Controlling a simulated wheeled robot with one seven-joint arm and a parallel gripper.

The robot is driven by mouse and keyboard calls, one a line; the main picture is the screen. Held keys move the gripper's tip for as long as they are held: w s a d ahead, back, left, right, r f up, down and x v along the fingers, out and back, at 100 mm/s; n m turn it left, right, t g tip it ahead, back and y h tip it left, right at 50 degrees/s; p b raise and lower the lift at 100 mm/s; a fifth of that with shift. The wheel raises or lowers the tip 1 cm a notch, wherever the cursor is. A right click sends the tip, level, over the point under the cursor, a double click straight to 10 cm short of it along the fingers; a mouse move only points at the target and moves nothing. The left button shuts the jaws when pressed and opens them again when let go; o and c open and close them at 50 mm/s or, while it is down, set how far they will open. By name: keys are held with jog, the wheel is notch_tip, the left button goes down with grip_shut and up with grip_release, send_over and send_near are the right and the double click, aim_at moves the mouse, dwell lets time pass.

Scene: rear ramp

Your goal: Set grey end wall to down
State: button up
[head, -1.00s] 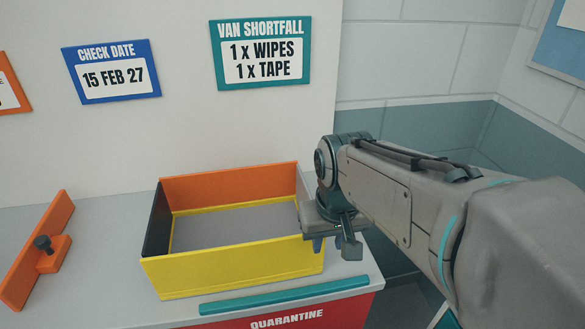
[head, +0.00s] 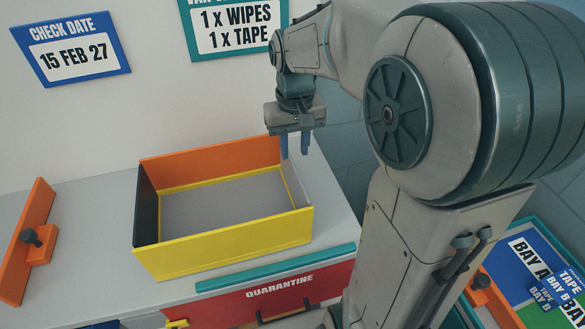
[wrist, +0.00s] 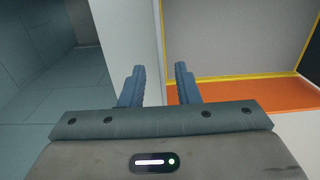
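The box on the counter has an orange back wall (head: 210,158), a black left wall (head: 146,205), a yellow front wall (head: 225,245) and a grey end wall (head: 299,186) on the right. The grey end wall looks upright. My gripper (head: 295,154) points down at the back right corner of the box, by the far end of the grey wall. In the wrist view my gripper's fingers (wrist: 161,85) are apart, with a pale strip and the wall's edge between them. I cannot tell whether they touch the wall.
An orange panel with a dark knob (head: 36,240) lies on the counter (head: 85,225) at the left. A teal strip (head: 275,267) runs along the front edge above the red quarantine front (head: 270,292). Labelled trays stand lower right. Open floor lies right of the counter.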

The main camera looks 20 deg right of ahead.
aim_at(294, 166)
notch_tip(294, 166, down, 8)
jog(key=shift+f, duration=0.15)
dwell(0.3)
grip_shut()
